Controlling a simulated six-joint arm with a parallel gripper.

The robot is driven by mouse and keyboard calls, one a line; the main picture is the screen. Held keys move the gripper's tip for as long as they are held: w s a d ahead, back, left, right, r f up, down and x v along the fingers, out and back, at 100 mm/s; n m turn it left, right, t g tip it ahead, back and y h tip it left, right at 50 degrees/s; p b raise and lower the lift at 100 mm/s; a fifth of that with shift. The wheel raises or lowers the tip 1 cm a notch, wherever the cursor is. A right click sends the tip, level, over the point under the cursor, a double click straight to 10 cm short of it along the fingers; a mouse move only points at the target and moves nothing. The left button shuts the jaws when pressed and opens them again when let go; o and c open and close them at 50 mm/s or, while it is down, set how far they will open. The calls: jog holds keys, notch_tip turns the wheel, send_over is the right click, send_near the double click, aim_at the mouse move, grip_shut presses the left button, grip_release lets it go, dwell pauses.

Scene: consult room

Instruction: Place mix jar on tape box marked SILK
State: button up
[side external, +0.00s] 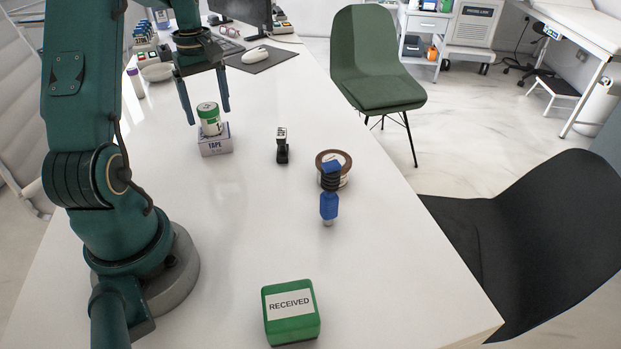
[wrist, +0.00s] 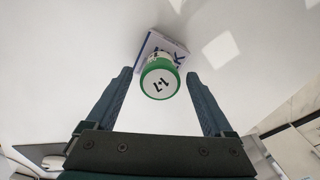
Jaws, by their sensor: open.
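The mix jar (side external: 210,127), white and green with a green lid, stands upright on the small white tape box (side external: 216,147). The box front reads TAPE with a smaller, blurred line below. In the wrist view the jar's lid (wrist: 160,84) faces me, and part of the tape box (wrist: 153,42) shows behind it with blue lettering ending in K. My gripper (side external: 208,116) is open above the box, its fingers apart on either side of the jar. In the wrist view there is a gap between the jar and each finger.
A black stamp (side external: 282,148), a brown tape roll (side external: 340,165), a blue-handled stamp (side external: 329,200) and a green RECEIVED block (side external: 290,311) stand on the white table. A dish (side external: 157,72), a mouse (side external: 254,55) and small boxes are at the back. The table's centre front is clear.

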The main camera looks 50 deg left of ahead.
aim_at(208, 107)
notch_tip(208, 107, up, 9)
jog(key=shift+f, duration=0.1)
jog(key=shift+d+r, duration=0.1)
jog(key=shift+r, duration=0.3)
jog(key=w+d+r+m+t+y, duration=0.1)
jog(key=d+r+m+t, duration=0.2)
jog(key=d+m, duration=1.05)
jog(key=s+d+f+m+t, duration=0.1)
jog(key=s+d+f+m, duration=0.1)
jog(key=d, duration=0.5)
jog(key=s+d+f+m+t+h, duration=0.1)
jog(key=s+d+f+m, duration=0.1)
jog(key=s+d, duration=0.3)
jog(key=d, duration=0.3)
jog(key=shift+s+f+t, duration=0.15)
jog(key=shift+s+t, duration=0.05)
jog(key=shift+t, duration=0.1)
